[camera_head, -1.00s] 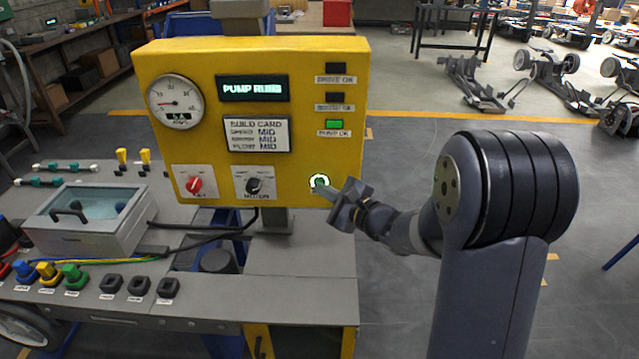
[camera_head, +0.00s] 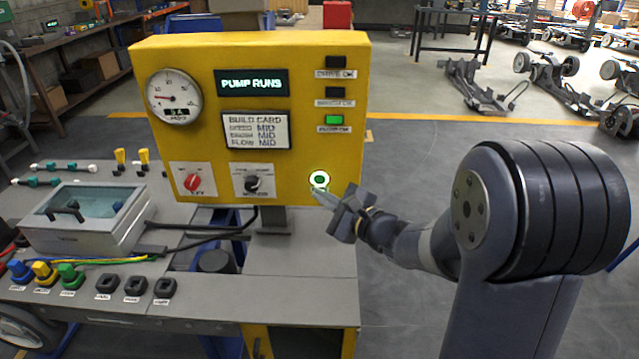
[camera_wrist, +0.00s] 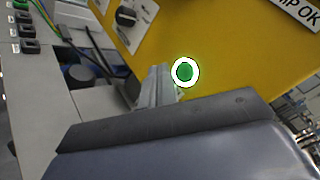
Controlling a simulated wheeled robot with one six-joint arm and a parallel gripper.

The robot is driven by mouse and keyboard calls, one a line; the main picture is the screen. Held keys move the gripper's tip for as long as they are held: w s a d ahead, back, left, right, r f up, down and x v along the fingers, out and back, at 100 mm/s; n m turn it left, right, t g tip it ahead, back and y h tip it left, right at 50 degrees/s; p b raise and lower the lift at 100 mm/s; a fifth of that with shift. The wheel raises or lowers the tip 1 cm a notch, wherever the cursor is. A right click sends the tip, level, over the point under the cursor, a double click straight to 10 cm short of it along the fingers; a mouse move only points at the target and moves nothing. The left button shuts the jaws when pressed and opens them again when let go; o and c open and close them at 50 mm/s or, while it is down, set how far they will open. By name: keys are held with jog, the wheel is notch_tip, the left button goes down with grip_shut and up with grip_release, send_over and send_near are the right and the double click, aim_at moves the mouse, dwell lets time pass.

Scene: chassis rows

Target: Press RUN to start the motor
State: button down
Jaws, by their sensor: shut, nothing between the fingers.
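The green RUN button (camera_head: 319,180), inside a lit white ring, is at the lower right of the yellow panel (camera_head: 300,120). It also shows in the wrist view (camera_wrist: 185,72). My gripper (camera_head: 322,194) is shut and empty, its tip just below the button; in the wrist view its fingers (camera_wrist: 160,85) are beside the ring on the left. I cannot tell whether the tip touches the panel. The display (camera_head: 252,83) reads "PUMP RUNS". The lowest lamp at the right (camera_head: 334,119) is green, and the two above it are dark. The gauge (camera_head: 174,96) reads low.
A red knob (camera_head: 193,181) and a black selector (camera_head: 253,183) sit left of the button. On the bench are a lidded grey box (camera_head: 75,235), coloured connectors (camera_head: 43,272) and black sockets (camera_head: 135,286).

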jog(key=shift+s+a+b, duration=0.1)
jog(key=shift+s+b, duration=0.35)
jog(key=shift+s, duration=1.05)
jog(key=s+b, duration=0.1)
jog(key=s, duration=0.5)
jog(key=shift+w, duration=0.15)
jog(key=w+p, duration=0.5)
jog(key=w, duration=0.2)
jog(key=shift+w+r, duration=0.15)
jog(key=shift+w, duration=0.15)
jog(key=shift+s+p, duration=0.1)
jog(key=shift+p, duration=0.3)
